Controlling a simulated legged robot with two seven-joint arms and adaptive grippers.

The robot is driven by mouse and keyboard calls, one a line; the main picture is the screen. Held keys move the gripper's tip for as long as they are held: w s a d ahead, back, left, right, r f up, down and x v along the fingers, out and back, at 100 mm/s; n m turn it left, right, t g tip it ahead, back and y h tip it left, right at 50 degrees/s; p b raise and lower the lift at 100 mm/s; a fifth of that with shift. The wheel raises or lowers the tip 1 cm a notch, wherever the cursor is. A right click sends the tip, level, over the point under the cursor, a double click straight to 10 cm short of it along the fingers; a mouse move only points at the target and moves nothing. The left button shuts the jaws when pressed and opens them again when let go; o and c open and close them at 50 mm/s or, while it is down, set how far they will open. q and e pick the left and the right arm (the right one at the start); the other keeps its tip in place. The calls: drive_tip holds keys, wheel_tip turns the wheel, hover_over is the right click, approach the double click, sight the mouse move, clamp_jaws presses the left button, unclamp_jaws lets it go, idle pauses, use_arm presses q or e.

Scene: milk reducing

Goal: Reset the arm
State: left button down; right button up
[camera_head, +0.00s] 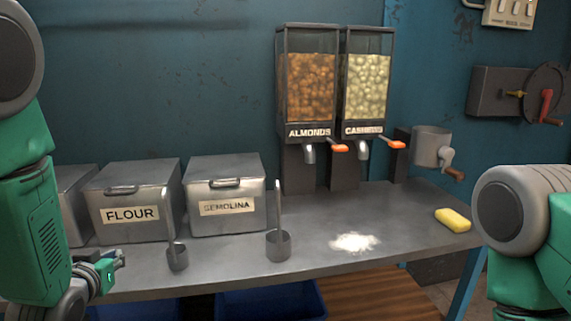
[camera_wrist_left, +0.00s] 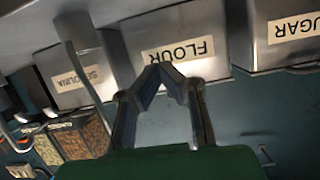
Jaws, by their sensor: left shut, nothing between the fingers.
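My left arm comes in from the left in the head view. My left gripper (camera_head: 112,262) is low at the left, in front of the flour box (camera_head: 130,200) and near the table's front edge. In the left wrist view the left gripper (camera_wrist_left: 165,70) has its fingertips together with nothing between them. The flour box (camera_wrist_left: 180,45) shows upside down beyond the fingers, apart from them. My right arm shows at the right edge of the head view, but its gripper is out of view.
A metal table (camera_head: 310,255) holds a semolina box (camera_head: 228,195), two ladles (camera_head: 278,245) (camera_head: 177,257), white powder (camera_head: 354,242) and a yellow sponge (camera_head: 453,220). Almond (camera_head: 310,90) and cashew (camera_head: 366,90) dispensers stand behind. A sugar box (camera_wrist_left: 285,30) shows in the wrist view.

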use_arm(q)
drive_tip(key=s+d+f+g+h+p, duration=0.1)
drive_tip(key=s+d+f+g+p, duration=0.2)
drive_tip(key=s+f, duration=0.7)
drive_tip(key=s+d+f+m+g, duration=0.1)
drive_tip(key=s+d+f+g, duration=0.1)
drive_tip(key=s, duration=0.6)
drive_tip(key=s+d+f+g+h+p, duration=0.1)
drive_tip(key=s+f+g, duration=0.3)
drive_tip(key=s, duration=0.4)
drive_tip(key=s+d+f+m+g+h+p, duration=0.1)
drive_tip(key=s+d+f+g, duration=0.2)
drive_tip(key=s, duration=0.5)
drive_tip(key=shift+d+f+m+g, duration=0.35)
drive_tip(key=shift+f+g, duration=0.25)
drive_tip(key=shift+f, duration=0.3)
